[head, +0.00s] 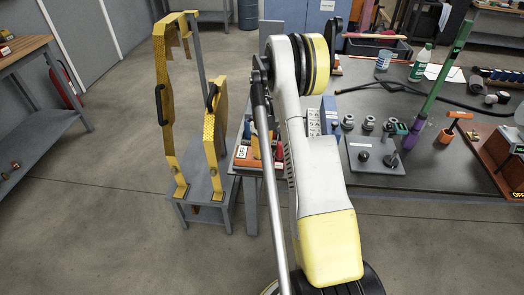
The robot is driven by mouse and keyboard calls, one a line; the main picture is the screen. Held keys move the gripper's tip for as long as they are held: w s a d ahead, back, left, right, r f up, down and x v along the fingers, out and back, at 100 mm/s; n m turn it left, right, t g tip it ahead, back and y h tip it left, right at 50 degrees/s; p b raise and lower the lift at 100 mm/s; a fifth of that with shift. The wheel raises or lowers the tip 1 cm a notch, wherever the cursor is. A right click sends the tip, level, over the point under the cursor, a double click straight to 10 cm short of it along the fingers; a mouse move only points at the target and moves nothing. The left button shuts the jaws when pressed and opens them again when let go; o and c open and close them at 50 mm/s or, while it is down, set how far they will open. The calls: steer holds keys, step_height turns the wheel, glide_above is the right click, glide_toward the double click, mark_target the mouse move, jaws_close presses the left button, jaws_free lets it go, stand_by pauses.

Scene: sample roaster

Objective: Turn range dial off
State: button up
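I cannot pick out a range dial with certainty. A reddish-brown instrument (492,158) stands at the right edge, cut off by the frame. It carries a small green display (519,149) and an orange "OFF" marking (517,194); any dial on it is too small or outside the picture. My white and yellow arm rises through the middle, left of the instrument and well apart from it. My gripper's fingers do not show.
A dark workbench (425,182) fills the right side, with a plate of knobs (376,157), a green and purple rod (440,85), an orange T-handle (456,127) and a black cable. Yellow guards (165,100) stand on a grey stand at left. The floor (90,215) is clear at lower left.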

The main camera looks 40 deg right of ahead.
mark_target(262, 148)
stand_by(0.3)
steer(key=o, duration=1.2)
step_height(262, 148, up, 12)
